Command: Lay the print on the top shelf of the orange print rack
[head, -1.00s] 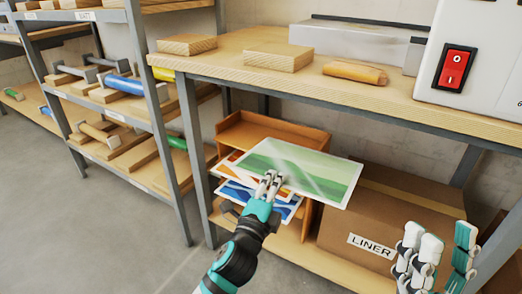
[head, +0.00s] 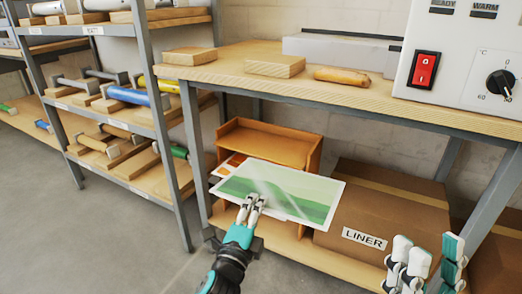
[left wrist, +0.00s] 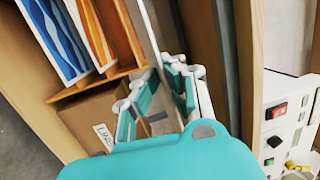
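The print (head: 285,186), a green landscape sheet with a white border, is held out flat in front of the orange print rack (head: 313,160). My left gripper (head: 254,203) is shut on its near edge. In the left wrist view the print (left wrist: 149,28) shows nearly edge-on between the fingers (left wrist: 160,85). The rack's top shelf (head: 268,146) is bare where it shows. An orange print (head: 231,166) lies below, partly covered; a blue print (left wrist: 58,38) shows beside it in the left wrist view. My right gripper (head: 425,268) is open and empty at lower right.
The rack stands on the bench's lower shelf under the wooden benchtop (head: 350,94). A LINER carton (head: 380,205) stands close to its right. A bench leg (head: 195,155) stands at its left. Wood blocks and the laminator (head: 465,62) sit above.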

